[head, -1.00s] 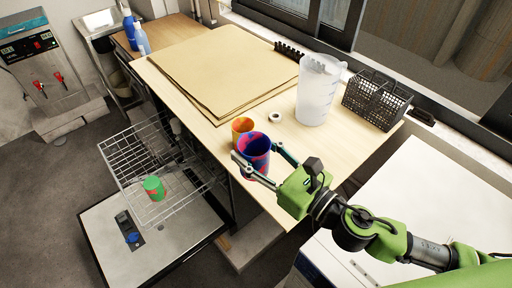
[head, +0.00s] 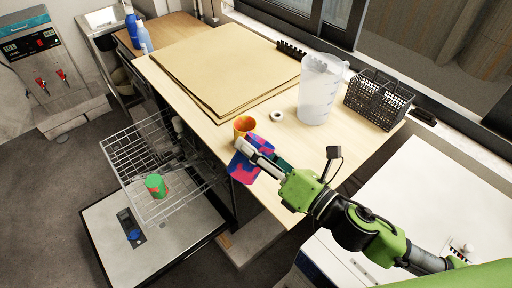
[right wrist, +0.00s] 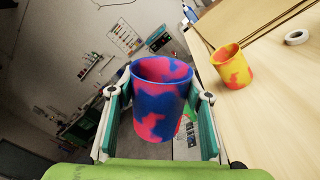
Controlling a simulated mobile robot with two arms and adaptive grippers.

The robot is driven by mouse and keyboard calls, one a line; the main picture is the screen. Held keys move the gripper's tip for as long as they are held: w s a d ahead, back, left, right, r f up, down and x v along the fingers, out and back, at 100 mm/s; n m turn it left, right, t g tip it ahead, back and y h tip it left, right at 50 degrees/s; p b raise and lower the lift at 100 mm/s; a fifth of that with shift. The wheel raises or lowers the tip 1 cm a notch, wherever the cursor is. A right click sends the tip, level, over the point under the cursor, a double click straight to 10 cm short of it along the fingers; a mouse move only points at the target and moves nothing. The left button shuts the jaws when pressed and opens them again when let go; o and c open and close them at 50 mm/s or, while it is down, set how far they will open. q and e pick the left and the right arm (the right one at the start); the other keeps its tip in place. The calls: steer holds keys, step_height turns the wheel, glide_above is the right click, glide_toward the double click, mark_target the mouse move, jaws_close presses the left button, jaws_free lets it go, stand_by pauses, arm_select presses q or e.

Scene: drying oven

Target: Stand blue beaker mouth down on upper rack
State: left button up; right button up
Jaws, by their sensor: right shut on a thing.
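The blue beaker (head: 243,168), patterned with pink, is held in my right gripper (head: 257,154). In the head view it is tipped over beside the table's left edge, and its mouth does not show. In the right wrist view the beaker (right wrist: 160,105) sits between both fingers of the gripper (right wrist: 160,110), with its rim toward the top of the picture. The upper rack (head: 128,153) is a pulled-out wire rack to the left of the table. My left gripper is not in view.
An orange beaker (head: 243,125) stands on the table (head: 290,160) close to my gripper. A tape roll (head: 277,116), a clear pitcher (head: 320,90) and a black basket (head: 378,100) stand farther right. An open door (head: 165,245) lies below the rack. The rack's back part looks empty.

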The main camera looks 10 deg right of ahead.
steer(key=m, duration=0.3)
steer(key=shift+r+p, duration=0.1)
steer(key=shift+p, duration=0.3)
steer(key=m+p, duration=0.1)
steer(key=m, duration=0.3)
steer(key=shift+m, duration=0.9)
steer(key=m+p, duration=0.2)
steer(key=m, duration=0.1)
steer(key=m+p, duration=0.1)
steer(key=m, duration=0.2)
steer(key=shift+r+m+p, duration=0.2)
steer(key=shift+m+p, duration=0.15)
steer(key=shift+m, duration=0.05)
steer(key=shift+f+m+p, duration=0.1)
steer(key=shift+m+p, duration=0.2)
steer(key=shift+m, duration=0.5)
steer(key=shift+f+m, duration=0.1)
steer(key=shift+m, duration=0.3)
steer(key=shift+f, duration=0.1)
